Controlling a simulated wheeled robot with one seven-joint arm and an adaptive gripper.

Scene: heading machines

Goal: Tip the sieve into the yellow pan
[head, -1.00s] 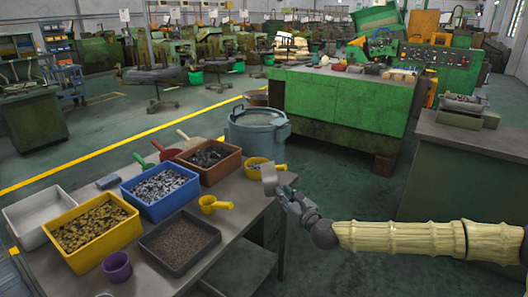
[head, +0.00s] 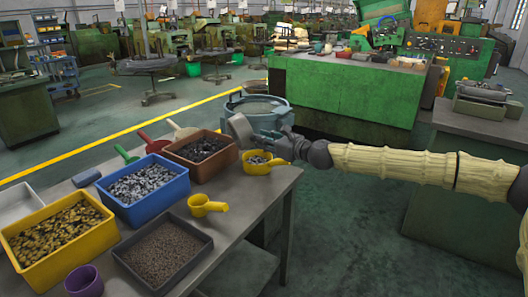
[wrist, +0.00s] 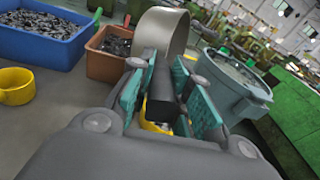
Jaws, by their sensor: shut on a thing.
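My gripper (head: 280,146) is shut on the dark handle (wrist: 162,88) of the sieve (head: 238,128). The sieve is a grey, round, cup-like thing; it also shows in the wrist view (wrist: 165,28), tilted on its side beyond the fingers. Its inside is hard to see. A yellow pan (head: 257,167) with small metallic pieces in it stands at the table's far right corner. In the head view the sieve is just above and left of the pan, apart from it. In the wrist view the fingers and handle hide most of the pan.
Blue (head: 145,203), brown (head: 214,170), yellow (head: 50,263) and dark (head: 190,277) bins of small parts stand on the table. An empty yellow scoop (head: 202,206) lies nearer. A large grey-blue pot (head: 280,118) stands beyond the table. A green machine (head: 345,97) is behind.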

